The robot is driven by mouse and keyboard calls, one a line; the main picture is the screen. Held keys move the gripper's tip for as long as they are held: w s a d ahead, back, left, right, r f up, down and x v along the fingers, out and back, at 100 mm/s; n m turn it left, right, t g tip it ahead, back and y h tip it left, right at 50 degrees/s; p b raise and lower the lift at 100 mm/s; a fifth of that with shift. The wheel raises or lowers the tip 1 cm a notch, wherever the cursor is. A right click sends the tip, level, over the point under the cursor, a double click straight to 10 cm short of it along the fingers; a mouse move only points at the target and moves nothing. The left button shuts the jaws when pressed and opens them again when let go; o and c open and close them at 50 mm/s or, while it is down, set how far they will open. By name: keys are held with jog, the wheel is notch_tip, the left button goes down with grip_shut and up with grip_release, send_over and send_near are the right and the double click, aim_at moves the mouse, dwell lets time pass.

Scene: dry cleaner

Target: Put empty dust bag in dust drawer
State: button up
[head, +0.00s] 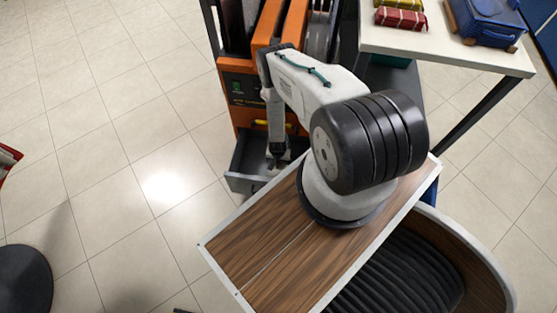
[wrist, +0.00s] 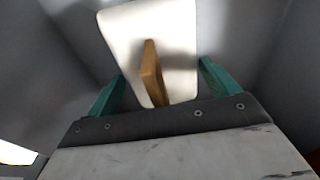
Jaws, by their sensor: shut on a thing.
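The dust drawer (head: 243,181) is a grey open drawer at the foot of the orange machine (head: 245,95) in the head view. My gripper (head: 277,160) points down into it. In the wrist view my gripper (wrist: 163,85) has its teal fingers on either side of a white dust bag (wrist: 181,30) with a tan strip, and is shut on it. Grey drawer walls (wrist: 60,45) surround the bag in the wrist view. In the head view the bag cannot be made out, and my arm covers part of the drawer. Whether the bag touches the drawer floor is unclear.
A white-topped table (head: 440,52) with folded red and yellow cloths (head: 401,17) and a blue case (head: 487,20) stands right of the machine. A dark round object (head: 25,278) is at lower left. The tiled floor left of the drawer is clear.

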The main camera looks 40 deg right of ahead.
jog(key=shift+f, duration=0.3)
jog(key=o, duration=1.2)
jog(key=shift+r, duration=0.15)
jog(key=shift+r, duration=0.3)
jog(key=r, duration=0.8)
jog(key=s+a+r, duration=0.1)
jog(key=r, duration=0.3)
jog(key=shift+a+r, duration=0.1)
jog(key=shift+r, duration=0.05)
